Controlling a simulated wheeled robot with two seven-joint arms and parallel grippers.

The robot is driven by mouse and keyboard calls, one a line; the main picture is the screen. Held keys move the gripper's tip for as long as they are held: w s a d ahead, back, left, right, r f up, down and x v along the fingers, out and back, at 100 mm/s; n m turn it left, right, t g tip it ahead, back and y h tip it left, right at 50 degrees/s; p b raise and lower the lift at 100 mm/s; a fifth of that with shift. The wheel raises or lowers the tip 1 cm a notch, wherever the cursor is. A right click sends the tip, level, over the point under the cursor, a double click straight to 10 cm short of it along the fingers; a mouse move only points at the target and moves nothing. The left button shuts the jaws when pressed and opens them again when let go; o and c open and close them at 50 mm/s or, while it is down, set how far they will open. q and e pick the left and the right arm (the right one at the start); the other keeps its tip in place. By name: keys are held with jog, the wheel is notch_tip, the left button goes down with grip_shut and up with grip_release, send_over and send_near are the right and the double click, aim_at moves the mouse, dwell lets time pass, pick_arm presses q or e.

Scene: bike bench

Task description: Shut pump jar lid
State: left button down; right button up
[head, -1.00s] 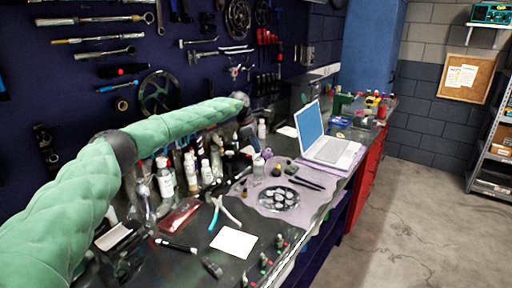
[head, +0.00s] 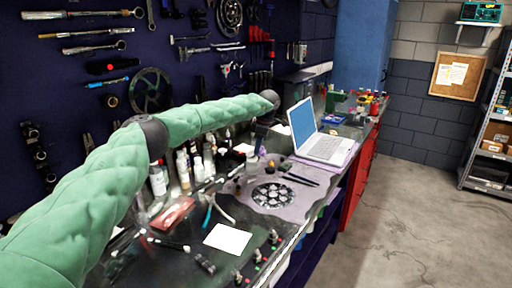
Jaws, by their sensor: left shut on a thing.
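The small pale pump jar (head: 252,161) stands on the bench at the back edge of the light mat. It is small and partly hidden, so I cannot tell how its lid sits. My left arm reaches across from the left, and its wrist bends down over the jar. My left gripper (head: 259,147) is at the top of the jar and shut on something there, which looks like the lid. The fingertips are too small to make out clearly. My right gripper is not in view.
The mat (head: 248,193) holds a round cassette (head: 272,195) and dark tools. An open laptop (head: 322,142) stands right of the jar. Several bottles (head: 184,170) crowd the bench to its left. A white card (head: 228,239) and pliers (head: 214,207) lie nearer. The floor at right is clear.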

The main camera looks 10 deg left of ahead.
pick_arm(q)
jog(key=shift+d+f, duration=0.1)
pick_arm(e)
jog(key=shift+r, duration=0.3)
pick_arm(q)
jog(key=c, duration=1.4)
grip_release()
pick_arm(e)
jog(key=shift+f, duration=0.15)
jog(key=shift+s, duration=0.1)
pick_arm(q)
jog(key=b+v, duration=0.2)
jog(key=v, duration=0.5)
jog(key=shift+w+d+r, duration=0.1)
jog(key=shift+r, duration=0.25)
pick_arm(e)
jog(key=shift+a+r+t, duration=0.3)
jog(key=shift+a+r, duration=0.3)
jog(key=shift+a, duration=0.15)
